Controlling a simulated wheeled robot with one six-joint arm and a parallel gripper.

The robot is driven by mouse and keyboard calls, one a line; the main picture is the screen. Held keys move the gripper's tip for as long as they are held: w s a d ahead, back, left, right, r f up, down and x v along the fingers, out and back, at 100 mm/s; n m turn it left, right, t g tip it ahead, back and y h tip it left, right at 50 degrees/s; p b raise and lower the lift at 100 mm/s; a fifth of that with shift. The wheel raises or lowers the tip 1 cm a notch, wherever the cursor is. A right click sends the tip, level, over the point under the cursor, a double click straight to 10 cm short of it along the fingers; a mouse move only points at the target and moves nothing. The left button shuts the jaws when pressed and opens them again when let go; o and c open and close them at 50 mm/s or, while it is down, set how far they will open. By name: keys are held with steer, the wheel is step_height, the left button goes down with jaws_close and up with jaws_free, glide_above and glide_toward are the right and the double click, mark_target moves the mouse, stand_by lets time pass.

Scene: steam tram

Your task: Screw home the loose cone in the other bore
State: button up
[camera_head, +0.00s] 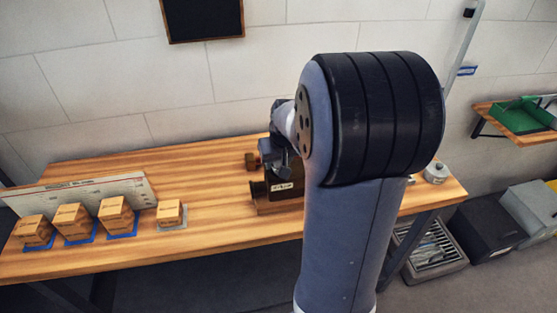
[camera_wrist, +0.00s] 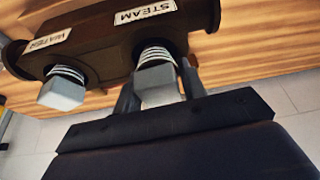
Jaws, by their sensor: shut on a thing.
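The dark brown body (camera_wrist: 105,40) sits on the wooden bench and carries two labels, STEAM and WATER, upside down in the wrist view. A grey cone (camera_wrist: 157,83) with a pale ringed thread sits at the STEAM side, part of its thread showing outside the body. A second grey cone (camera_wrist: 62,92) sits at the WATER side, also with thread showing. My gripper (camera_wrist: 160,88) has its fingers on either side of the STEAM-side cone and is shut on it. In the head view the body (camera_head: 278,196) is partly hidden behind my arm.
Several wooden blocks (camera_head: 117,214) on blue and grey pads stand at the bench's left, before a long white printed board (camera_head: 75,193). A round metal pot (camera_head: 436,172) stands at the right end. A green tray (camera_head: 522,115) lies on a wall shelf. The bench (camera_head: 205,170) between blocks and body is clear.

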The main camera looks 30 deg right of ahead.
steer(key=shift+d+m+g+h, duration=0.15)
steer(key=shift+m+h, duration=0.25)
steer(key=shift+m, duration=0.6)
steer(key=shift+a+m+g+h, duration=0.15)
steer(key=shift+m+h, duration=0.25)
steer(key=shift+m, duration=0.6)
steer(key=shift+d, duration=0.1)
steer(key=m+h+b, duration=0.1)
steer(key=m+b, duration=0.1)
steer(key=m, duration=0.1)
steer(key=shift+f+g, duration=0.1)
steer(key=shift+g, duration=0.3)
steer(key=shift+s+d+m, duration=0.1)
steer(key=shift+m, duration=0.4)
